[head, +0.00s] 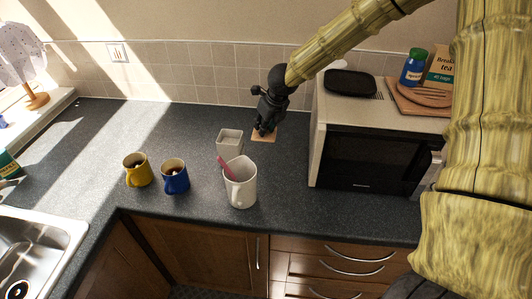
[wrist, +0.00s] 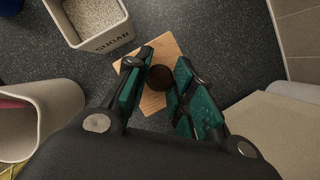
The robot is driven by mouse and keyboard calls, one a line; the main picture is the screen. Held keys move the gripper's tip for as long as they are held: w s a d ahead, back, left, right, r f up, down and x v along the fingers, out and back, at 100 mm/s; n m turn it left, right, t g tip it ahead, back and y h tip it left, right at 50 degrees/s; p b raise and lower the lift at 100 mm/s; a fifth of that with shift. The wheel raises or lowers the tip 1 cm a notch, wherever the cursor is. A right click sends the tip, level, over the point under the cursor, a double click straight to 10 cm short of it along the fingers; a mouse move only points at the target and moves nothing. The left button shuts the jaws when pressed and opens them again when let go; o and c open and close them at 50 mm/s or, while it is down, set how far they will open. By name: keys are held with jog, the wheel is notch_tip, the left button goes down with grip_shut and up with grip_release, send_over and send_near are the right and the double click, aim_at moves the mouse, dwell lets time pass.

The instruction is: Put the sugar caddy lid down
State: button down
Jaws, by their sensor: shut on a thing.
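The sugar caddy lid is a square light-wood plate (head: 270,137) with a dark round knob; it also shows in the wrist view (wrist: 152,103). My gripper (head: 265,130) is shut on the knob, its teal pads on either side of it in the wrist view (wrist: 161,80). The lid is at or just above the dark counter; I cannot tell whether it touches. The sugar caddy (head: 229,140) is a cream square box, open and full of sugar, to the left of the lid. Its "SUGAR" label shows in the wrist view (wrist: 107,42).
A white jug (head: 241,188) with a pink utensil stands in front of the caddy. A blue mug (head: 175,180) and a yellow mug (head: 137,172) stand further left. A microwave (head: 365,158) is close on the right. The counter behind the mugs is clear.

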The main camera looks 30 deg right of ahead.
aim_at(268, 134)
jog(key=shift+d+f, duration=0.2)
jog(key=shift+f, duration=0.15)
notch_tip(268, 134, down, 5)
jog(key=shift+d+f, duration=0.1)
jog(key=shift+f+b, duration=0.55)
jog(key=shift+f, duration=1.65)
jog(key=shift+s, duration=0.1)
jog(key=shift+f, duration=0.15)
jog(key=c, duration=1.2)
grip_release()
jog(key=shift+r, duration=0.2)
